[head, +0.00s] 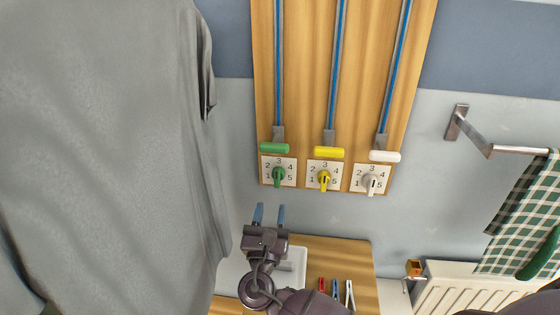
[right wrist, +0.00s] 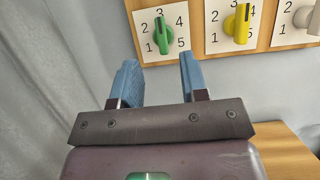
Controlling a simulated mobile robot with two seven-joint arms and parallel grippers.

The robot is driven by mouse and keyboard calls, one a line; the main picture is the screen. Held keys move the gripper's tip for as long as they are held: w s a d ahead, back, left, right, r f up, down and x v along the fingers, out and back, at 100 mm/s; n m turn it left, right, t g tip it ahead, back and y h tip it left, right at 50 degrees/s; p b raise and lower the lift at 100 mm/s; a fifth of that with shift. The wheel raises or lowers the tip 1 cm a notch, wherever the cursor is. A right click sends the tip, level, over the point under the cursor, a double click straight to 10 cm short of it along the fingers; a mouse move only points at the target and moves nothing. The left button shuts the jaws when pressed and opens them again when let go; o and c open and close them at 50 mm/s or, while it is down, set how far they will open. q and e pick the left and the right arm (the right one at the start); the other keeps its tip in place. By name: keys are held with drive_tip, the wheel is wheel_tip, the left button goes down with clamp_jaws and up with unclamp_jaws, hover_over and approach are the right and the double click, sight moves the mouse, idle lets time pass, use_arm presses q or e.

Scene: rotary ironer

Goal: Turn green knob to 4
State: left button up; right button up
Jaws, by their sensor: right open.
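The green knob (head: 279,177) sits on the left dial plate (head: 265,180) of a wooden board, numbered 1 to 5. It also shows in the right wrist view (right wrist: 163,36), upright, its upper end towards the 3; its exact pointer mark is hard to make out. My right gripper (head: 270,212) is open and empty, just below the green knob and apart from it. In the right wrist view its blue fingers (right wrist: 158,68) point up towards the green dial, with the knob above the gap between them. My left gripper is not in view.
A yellow knob (head: 324,178) and a white knob (head: 373,184) sit to the right. Green (head: 274,148), yellow (head: 329,152) and white (head: 385,156) handles hang above the dials. Grey cloth (head: 105,140) fills the left. A wooden surface (head: 345,260) with small tools lies below.

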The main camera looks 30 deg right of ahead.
sight(277, 175)
drive_tip(key=p+x, duration=0.1)
drive_tip(key=x, duration=0.8)
drive_tip(key=shift+r+p, duration=0.2)
drive_tip(key=shift+p, duration=0.1)
drive_tip(key=shift+x, duration=0.9)
drive_tip(key=c, duration=0.6)
drive_tip(key=shift+c, duration=0.2)
